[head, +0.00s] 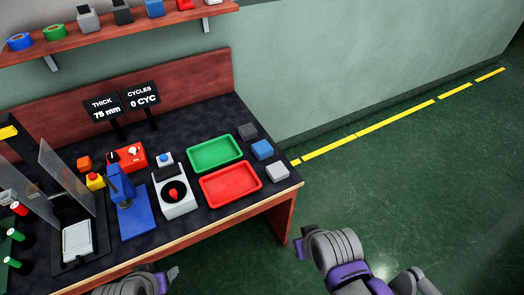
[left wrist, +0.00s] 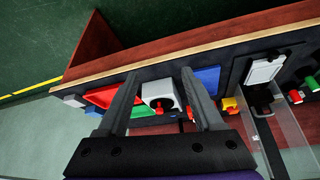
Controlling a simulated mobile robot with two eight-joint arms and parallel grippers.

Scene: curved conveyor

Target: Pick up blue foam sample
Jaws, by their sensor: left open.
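The blue foam sample (head: 262,149) is a small block on the dark tabletop at the right end of the bench, between a dark grey block and a light grey block. In the left wrist view, a small blue patch (left wrist: 93,112) at the left appears to be it. My left gripper (head: 173,273) is at the bottom of the head view, in front of the bench edge and well left of the sample. The left wrist view shows its two fingers (left wrist: 159,74) apart, with nothing held. My right gripper (head: 299,248) is right of the bench, apart from the sample; its jaws are unclear.
A green tray (head: 240,158) and a red tray (head: 203,196) lie left of the blocks. A dark grey block (head: 247,131) and light grey block (head: 278,172) flank the sample. A blue press (head: 137,222) and white device (head: 187,207) stand further left. Open floor lies right.

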